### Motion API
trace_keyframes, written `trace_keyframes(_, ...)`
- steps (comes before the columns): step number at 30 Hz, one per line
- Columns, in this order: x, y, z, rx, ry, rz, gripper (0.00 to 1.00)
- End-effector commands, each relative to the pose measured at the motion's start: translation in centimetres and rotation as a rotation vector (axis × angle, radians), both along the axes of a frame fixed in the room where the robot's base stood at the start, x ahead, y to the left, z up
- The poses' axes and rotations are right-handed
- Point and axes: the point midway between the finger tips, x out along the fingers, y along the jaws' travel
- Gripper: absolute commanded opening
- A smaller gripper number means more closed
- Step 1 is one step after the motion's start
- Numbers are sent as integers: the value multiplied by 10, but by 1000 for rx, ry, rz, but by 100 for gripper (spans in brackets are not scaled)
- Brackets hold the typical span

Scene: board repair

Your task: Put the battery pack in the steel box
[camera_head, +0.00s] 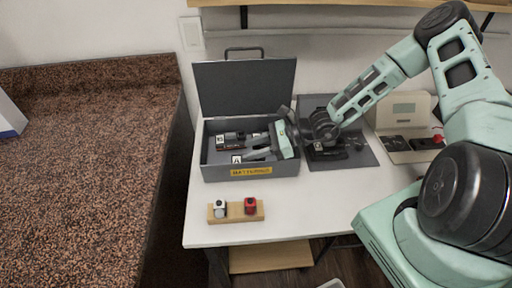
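The grey steel box (283,171) stands on the white table with its lid (245,87) raised at the back. My gripper (256,147) reaches into the box from the right, with its fingers pointing left. A dark item (234,137) with a white label lies at the back left inside the box. A second labelled item (238,159) lies near the front wall, close to my fingertips. I cannot tell which is the battery pack. The fingers look parted, but the view is too small to show whether something is between them.
A wooden block (236,212) with a white-topped and a red piece stands in front of the box. A dark mat (362,157) with dark parts lies right of the box, below my arm. A beige device (405,110) stands further right. A brown speckled counter (80,170) is at left.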

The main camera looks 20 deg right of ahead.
Motion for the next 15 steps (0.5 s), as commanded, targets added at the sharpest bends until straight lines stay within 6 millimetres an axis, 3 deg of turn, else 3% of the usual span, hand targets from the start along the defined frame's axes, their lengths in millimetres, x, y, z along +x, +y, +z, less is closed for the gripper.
trace_keyframes(1,-4,-1,-14,-23,8,8,36)
trace_keyframes(8,-4,-1,-1,-22,6,9,36)
trace_keyframes(15,-15,-43,17,-23,3,2,36)
